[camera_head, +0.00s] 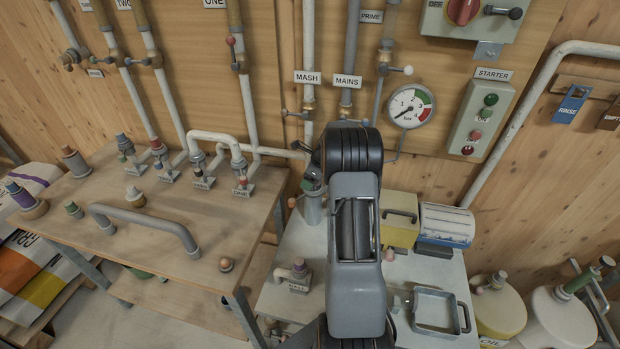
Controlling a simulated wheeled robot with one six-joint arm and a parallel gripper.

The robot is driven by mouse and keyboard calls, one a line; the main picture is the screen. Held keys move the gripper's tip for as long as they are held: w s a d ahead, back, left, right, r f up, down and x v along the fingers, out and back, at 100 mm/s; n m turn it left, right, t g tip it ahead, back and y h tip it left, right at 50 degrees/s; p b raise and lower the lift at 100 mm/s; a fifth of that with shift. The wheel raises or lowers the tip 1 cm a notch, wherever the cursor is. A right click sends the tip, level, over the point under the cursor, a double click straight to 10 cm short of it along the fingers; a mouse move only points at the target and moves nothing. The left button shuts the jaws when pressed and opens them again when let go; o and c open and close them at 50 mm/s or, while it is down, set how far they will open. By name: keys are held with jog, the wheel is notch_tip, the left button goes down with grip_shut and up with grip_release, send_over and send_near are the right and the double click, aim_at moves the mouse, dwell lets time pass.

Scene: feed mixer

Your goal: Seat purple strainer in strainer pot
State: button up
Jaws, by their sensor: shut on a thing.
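My arm rises through the middle of the picture, and its forearm and dark joint hide my gripper and anything in its jaws. A purple-topped piece (18,194) stands in a round brown base at the far left of the wooden bench; I cannot tell whether it is the purple strainer. A grey upright cylinder (313,209) stands below the MASH pipe, just left of my arm and partly covered by it. It may be the strainer pot, but its mouth is not clear. A small green part shows just above it.
The wooden bench (165,235) at left carries a grey arched handle (145,222), several plugs and pipe valves. Pipes and a gauge (410,106) line the wall.

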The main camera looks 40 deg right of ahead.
jog(key=shift+f, duration=0.2)
jog(key=o, duration=1.1)
jog(key=shift+c, duration=0.2)
jog(key=b+v, duration=0.1)
jog(key=v, duration=1.3)
jog(key=shift+b, duration=0.35)
jog(key=shift+w, duration=0.1)
